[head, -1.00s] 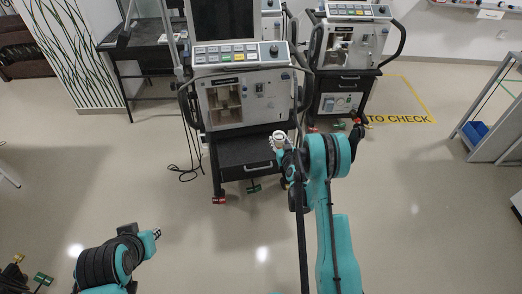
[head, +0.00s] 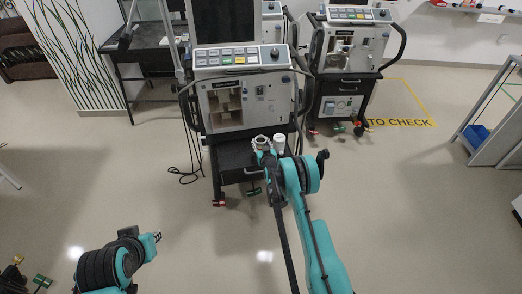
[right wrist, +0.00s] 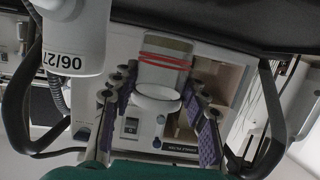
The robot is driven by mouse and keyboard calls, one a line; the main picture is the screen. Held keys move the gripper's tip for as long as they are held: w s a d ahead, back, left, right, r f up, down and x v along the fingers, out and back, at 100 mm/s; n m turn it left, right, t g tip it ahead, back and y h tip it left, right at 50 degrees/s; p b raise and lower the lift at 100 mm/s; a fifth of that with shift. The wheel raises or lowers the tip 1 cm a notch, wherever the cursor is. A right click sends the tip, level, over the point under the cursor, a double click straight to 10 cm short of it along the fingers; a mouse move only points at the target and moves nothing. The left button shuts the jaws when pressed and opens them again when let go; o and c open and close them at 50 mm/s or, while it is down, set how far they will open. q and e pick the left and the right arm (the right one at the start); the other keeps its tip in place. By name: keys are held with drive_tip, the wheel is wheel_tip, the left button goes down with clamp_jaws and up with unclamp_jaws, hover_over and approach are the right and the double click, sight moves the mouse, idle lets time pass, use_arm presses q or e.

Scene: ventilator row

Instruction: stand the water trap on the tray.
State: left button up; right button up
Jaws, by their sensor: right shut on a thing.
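The water trap (head: 261,142), a pale cup, is in my right gripper (head: 265,154) in the head view. In the right wrist view the trap (right wrist: 163,78) has red bands and a round white end. It sits between the purple-padded fingers of the right gripper (right wrist: 160,100), which is shut on it. The dark tray (head: 232,155) juts out under the middle ventilator (head: 238,88). The trap shows over the tray's right part; I cannot tell whether it touches. My left gripper (head: 157,236) is low at the left, far from the tray, its opening unclear.
A white cylinder (head: 279,143) stands at the tray's right side, close to the trap; its label reads 06/27 in the right wrist view (right wrist: 72,35). Another ventilator (head: 348,55) stands at the right by the yellow floor marking (head: 405,122). The floor in front is clear.

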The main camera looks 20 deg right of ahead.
wheel_tip(320, 180, down, 4)
drive_tip(key=shift+r+b, duration=0.1)
drive_tip(key=shift+b, duration=0.7)
drive_tip(key=o, duration=1.1)
